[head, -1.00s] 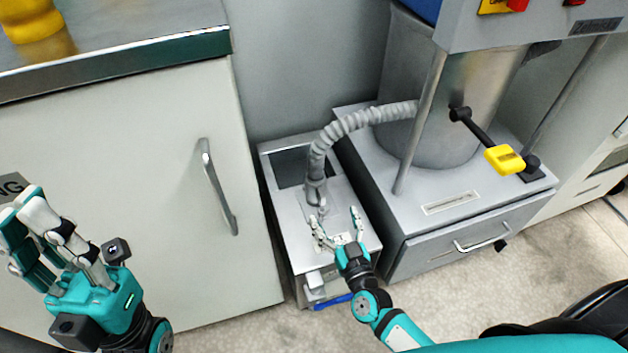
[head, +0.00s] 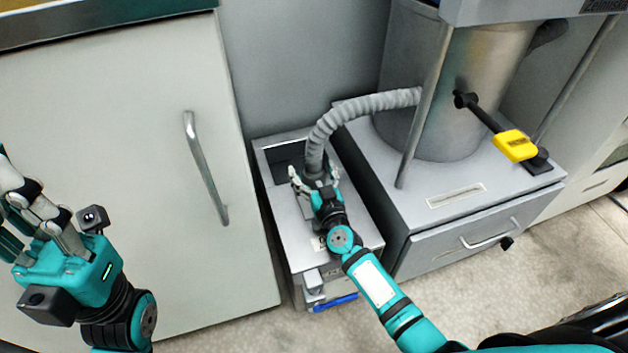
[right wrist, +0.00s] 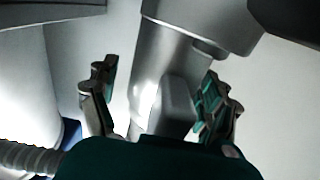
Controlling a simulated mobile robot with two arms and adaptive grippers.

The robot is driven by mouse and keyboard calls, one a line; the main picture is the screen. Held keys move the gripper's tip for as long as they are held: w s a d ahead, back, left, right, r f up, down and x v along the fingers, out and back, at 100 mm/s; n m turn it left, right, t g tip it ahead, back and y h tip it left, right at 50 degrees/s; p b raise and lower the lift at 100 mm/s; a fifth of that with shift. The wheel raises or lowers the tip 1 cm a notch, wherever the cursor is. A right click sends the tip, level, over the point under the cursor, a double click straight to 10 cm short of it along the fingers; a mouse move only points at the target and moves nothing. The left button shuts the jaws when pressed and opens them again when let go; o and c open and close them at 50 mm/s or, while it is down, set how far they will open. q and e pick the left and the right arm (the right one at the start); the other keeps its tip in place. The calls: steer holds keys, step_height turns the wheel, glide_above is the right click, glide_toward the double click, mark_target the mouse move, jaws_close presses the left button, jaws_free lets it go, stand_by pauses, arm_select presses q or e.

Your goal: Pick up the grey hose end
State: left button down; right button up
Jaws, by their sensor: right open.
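The grey hose end (head: 314,164) stands upright on the grey low box (head: 290,222). My right gripper (head: 314,179) is at it, open, with its fingers on either side. In the right wrist view, a smooth grey tubular piece (right wrist: 155,95), apparently the hose end, lies between the parted fingers of my right gripper (right wrist: 158,100). A gap shows on both sides, though contact lower down is hidden. My left gripper (head: 25,215) is at the left edge of the head view, away from the hose, its fingers partly cut off.
The ribbed grey hose (head: 365,107) arches right to a metal drum (head: 435,90) on a grey drawer cabinet (head: 415,220), close beside the box. A yellow-handled lever (head: 515,145) sticks out from the drum. A white cabinet (head: 110,180) with a bar handle stands left.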

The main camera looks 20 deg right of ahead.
steer(key=shift+c, duration=0.2)
jaws_close()
steer(key=shift+w+r, duration=0.1)
